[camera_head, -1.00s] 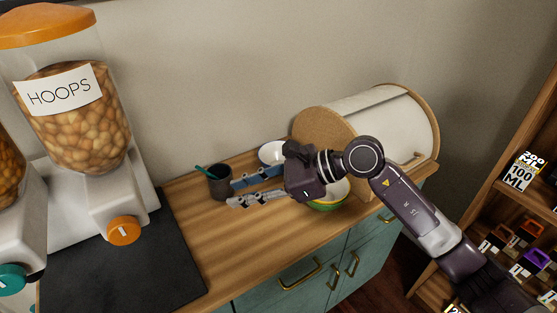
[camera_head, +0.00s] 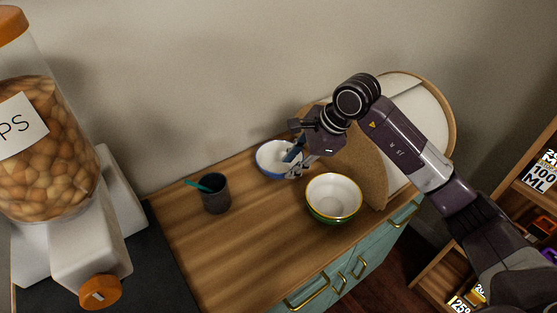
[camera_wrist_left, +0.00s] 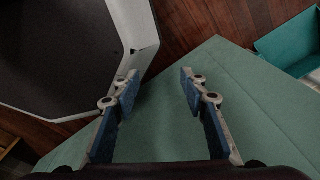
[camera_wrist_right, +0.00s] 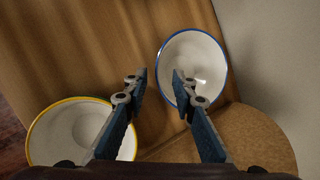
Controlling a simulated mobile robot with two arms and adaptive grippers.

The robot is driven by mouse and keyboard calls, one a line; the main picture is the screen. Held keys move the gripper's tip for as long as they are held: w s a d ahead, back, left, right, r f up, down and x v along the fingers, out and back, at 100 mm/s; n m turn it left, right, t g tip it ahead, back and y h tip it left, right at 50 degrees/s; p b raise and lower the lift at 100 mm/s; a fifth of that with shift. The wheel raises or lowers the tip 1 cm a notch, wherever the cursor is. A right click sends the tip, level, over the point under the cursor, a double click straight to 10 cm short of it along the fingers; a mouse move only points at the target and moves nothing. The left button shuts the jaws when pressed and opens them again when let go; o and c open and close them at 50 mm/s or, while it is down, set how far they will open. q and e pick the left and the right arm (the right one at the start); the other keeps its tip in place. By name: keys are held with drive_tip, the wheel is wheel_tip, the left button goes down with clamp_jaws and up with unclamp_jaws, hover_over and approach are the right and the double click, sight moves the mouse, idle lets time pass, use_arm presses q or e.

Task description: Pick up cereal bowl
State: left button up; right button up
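A white bowl with a blue rim (camera_head: 267,158) stands upright at the back of the wooden counter; it also shows in the right wrist view (camera_wrist_right: 205,62). A white bowl with a yellow rim and green outside (camera_head: 334,196) stands nearer the front edge, and shows at lower left in the right wrist view (camera_wrist_right: 62,135). My right gripper (camera_head: 290,158) is open at the blue-rimmed bowl. In the right wrist view its fingertips (camera_wrist_right: 158,80) lie on either side of that bowl's near rim; contact is unclear. My left gripper (camera_wrist_left: 160,78) is open and empty over a green surface.
A dark cup with a teal utensil (camera_head: 214,194) stands left of the bowls. A wooden bread box (camera_head: 362,160) stands close on their right. A cereal dispenser (camera_head: 50,150) fills the left. Counter between cup and front edge is clear.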

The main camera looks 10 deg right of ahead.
sight(282, 173)
drive_tip(key=p+x, duration=0.1)
drive_tip(key=x, duration=0.3)
drive_tip(key=shift+a+r+p, duration=0.15)
drive_tip(key=shift+p, duration=0.15)
drive_tip(key=shift+x, duration=0.85)
drive_tip(key=shift+c, duration=0.2)
drive_tip(key=c, duration=0.5)
use_arm(q)
drive_tip(key=shift+s+r, duration=0.85)
drive_tip(key=shift+r, duration=0.15)
use_arm(e)
clamp_jaws()
